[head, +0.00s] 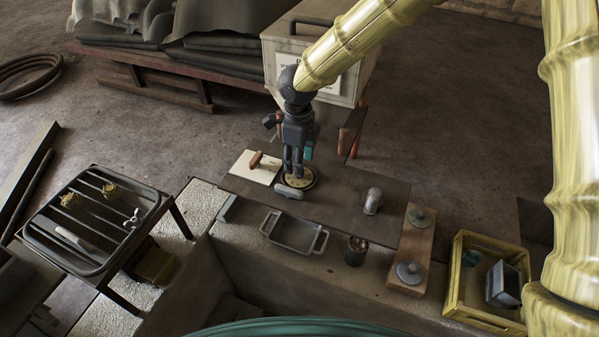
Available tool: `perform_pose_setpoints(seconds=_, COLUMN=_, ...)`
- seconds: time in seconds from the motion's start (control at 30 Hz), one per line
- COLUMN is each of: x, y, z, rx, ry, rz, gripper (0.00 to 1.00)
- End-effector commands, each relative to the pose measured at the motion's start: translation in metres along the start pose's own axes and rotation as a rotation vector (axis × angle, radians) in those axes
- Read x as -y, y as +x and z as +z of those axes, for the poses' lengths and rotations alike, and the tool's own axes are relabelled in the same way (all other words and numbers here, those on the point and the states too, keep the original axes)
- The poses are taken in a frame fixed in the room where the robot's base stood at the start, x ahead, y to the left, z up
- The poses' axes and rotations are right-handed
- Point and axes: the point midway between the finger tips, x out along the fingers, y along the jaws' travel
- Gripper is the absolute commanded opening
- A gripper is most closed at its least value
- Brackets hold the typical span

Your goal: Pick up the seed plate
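The seed plate appears to be a round, tan disc with a dark rim (308,181), lying flat on the dark board in the head view. My gripper (293,174) points straight down over it, with its fingertips at or just above the disc. The two dark fingers stand close together with a narrow gap. I cannot tell whether they touch the disc or grip any part of it. The fingers and a small grey rounded object (289,192) in front hide part of the disc.
A white board with a wooden-handled tool (256,161) lies left of the disc. A grey two-handled tray (293,232), a dark cup (355,250) and a metal cylinder (373,201) stand nearby. A yellow crate (460,290) is at right. A white box (345,85) stands behind.

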Motion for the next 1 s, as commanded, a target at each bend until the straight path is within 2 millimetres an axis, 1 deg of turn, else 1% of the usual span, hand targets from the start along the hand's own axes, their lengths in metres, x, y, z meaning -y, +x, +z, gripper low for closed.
perform_pose_setpoints(seconds=0.07, x=0.0, y=0.003, z=0.0, rx=-0.003, ry=-0.002, rz=-0.001, gripper=0.49)
perform_pose_setpoints(seconds=0.3, x=0.005, y=0.031, z=0.0, rx=-0.004, ry=-0.003, rz=0.0, gripper=0.49)
perform_pose_setpoints(seconds=0.4, x=0.006, y=0.039, z=0.0, rx=-0.002, ry=-0.003, rz=-0.001, gripper=0.49)
perform_pose_setpoints(seconds=0.53, x=0.006, y=0.044, z=0.0, rx=-0.001, ry=-0.003, rz=-0.001, gripper=0.49)
perform_pose_setpoints(seconds=0.73, x=0.005, y=0.044, z=0.0, rx=-0.001, ry=-0.003, rz=-0.001, gripper=0.49)
perform_pose_setpoints(seconds=0.77, x=0.005, y=0.044, z=0.0, rx=-0.001, ry=-0.003, rz=-0.001, gripper=0.45)
perform_pose_setpoints(seconds=0.8, x=0.005, y=0.044, z=0.0, rx=-0.001, ry=-0.003, rz=-0.001, gripper=0.38)
perform_pose_setpoints(seconds=0.87, x=0.005, y=0.044, z=0.0, rx=-0.001, ry=-0.003, rz=-0.001, gripper=0.27)
perform_pose_setpoints(seconds=1.0, x=0.005, y=0.044, z=0.0, rx=-0.001, ry=-0.002, rz=-0.001, gripper=0.01)
